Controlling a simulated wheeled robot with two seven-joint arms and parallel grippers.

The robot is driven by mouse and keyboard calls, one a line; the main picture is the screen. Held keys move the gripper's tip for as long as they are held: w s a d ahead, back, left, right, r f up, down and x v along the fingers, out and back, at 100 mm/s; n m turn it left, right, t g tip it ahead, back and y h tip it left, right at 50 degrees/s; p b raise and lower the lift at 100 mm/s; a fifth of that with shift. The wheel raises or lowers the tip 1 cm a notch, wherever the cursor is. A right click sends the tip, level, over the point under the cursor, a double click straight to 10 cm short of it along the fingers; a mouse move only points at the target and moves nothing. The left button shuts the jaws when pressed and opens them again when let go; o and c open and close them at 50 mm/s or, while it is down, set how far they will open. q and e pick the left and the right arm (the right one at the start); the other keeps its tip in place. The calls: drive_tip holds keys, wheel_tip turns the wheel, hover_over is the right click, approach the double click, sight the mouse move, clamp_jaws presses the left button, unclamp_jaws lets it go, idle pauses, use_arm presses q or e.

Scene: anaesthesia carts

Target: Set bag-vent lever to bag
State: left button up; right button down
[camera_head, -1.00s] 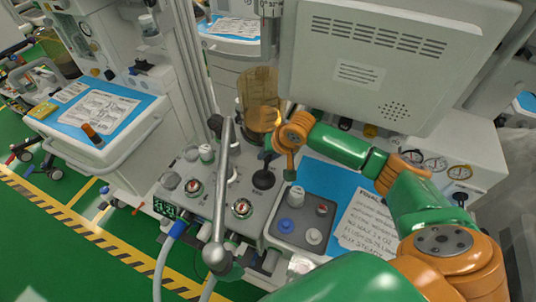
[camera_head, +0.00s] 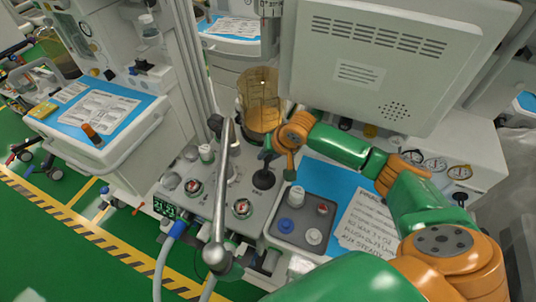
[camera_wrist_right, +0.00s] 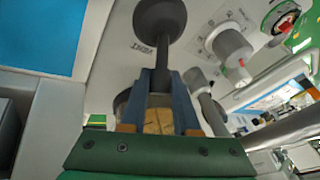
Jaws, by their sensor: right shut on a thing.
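The bag-vent lever (camera_head: 263,179) is black, with a round dark base on the grey panel of the anaesthesia cart. It also shows in the right wrist view (camera_wrist_right: 160,18), where its stem runs between my fingers beside an upside-down "VENT" label (camera_wrist_right: 143,47). My right gripper (camera_head: 268,153) is at the upper part of the lever. In the wrist view its two blue-grey fingers (camera_wrist_right: 162,92) are shut on the lever. The lever's tip is largely hidden by the gripper. My left gripper is not in view.
An amber bellows cylinder (camera_head: 260,100) stands just behind the gripper. A large monitor (camera_head: 390,65) overhangs at the upper right. A grey metal pole (camera_head: 222,180) stands left of the lever. A dark tray with small containers (camera_head: 302,218) lies to the right.

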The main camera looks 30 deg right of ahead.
sight(264, 171)
drive_tip(key=a+r+t+h+p, duration=0.1)
drive_tip(key=p, duration=0.3)
drive_tip(key=shift+s, duration=0.4)
drive_tip(key=shift+s+a+n+t+h+p, duration=0.1)
drive_tip(key=shift+n+t+h+p, duration=0.2)
drive_tip(key=shift+s+a+f+t+h, duration=0.1)
drive_tip(key=shift+s+a+t+h, duration=0.2)
drive_tip(key=shift+t+h, duration=0.25)
drive_tip(key=shift+s+a+n+t+h, duration=0.2)
drive_tip(key=shift+a+n+t+h, duration=0.1)
drive_tip(key=shift+t+h, duration=0.15)
drive_tip(key=shift+s+a+t+h+b, duration=0.35)
drive_tip(key=shift+t+h, duration=0.15)
drive_tip(key=shift+n, duration=0.3)
